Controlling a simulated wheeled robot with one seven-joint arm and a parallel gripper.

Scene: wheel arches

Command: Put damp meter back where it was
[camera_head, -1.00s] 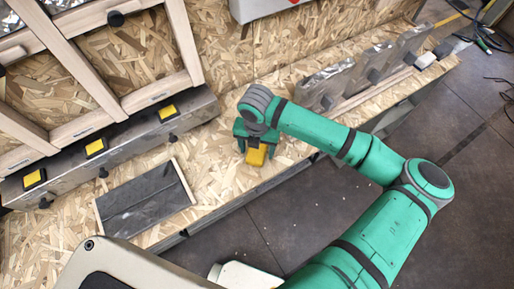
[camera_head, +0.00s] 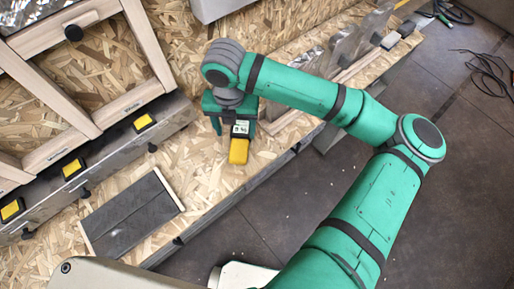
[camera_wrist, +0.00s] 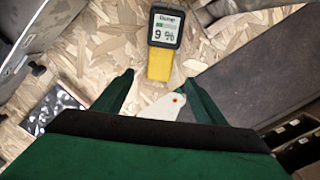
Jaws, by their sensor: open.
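The damp meter (camera_head: 239,151) is a yellow handheld device with a dark upper part and a lit display. It is on the chipboard bench top (camera_head: 202,166), close to the front edge. My gripper (camera_head: 233,112) is right beside its display end, with the fingers pointing down. In the wrist view the meter (camera_wrist: 164,48) lies beyond the fingertips of my open gripper (camera_wrist: 163,88), with its screen reading 9 % and its yellow end towards me.
A dark grey wood-edged panel (camera_head: 132,214) lies on the bench at the left. Behind it runs a metal box front (camera_head: 108,150) with yellow-marked labels and black knobs. Metal plates and grey blocks (camera_head: 390,41) stand at the right end.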

